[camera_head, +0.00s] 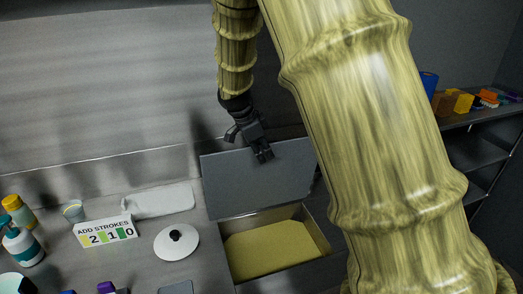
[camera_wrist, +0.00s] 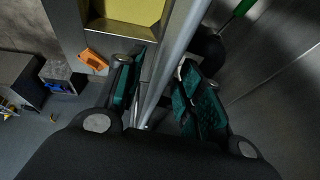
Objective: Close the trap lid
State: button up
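The trap lid (camera_head: 255,182) is a flat grey panel standing raised, leaning back at the rear of its box. The trap box (camera_head: 312,225) below it is uncovered and shows a yellow floor (camera_head: 272,247). My gripper (camera_head: 263,155) is at the lid's upper edge, pointing down, with a finger in front of the panel. In the wrist view, the lid's edge (camera_wrist: 175,60) runs as a pale bar between the two green-padded fingers of my gripper (camera_wrist: 155,85). The fingers are apart, with a gap visible beside the edge. Firm contact cannot be made out.
Left of the box are a white round lid with a black knob (camera_head: 176,241), an "ADD STROKES" sign (camera_head: 105,232), a white tray (camera_head: 160,200), a cup (camera_head: 73,211) and bottles (camera_head: 22,246). A shelf (camera_head: 480,113) with coloured items stands at right.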

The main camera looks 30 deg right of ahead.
jog(key=v, duration=1.2)
jog(key=shift+d, duration=0.1)
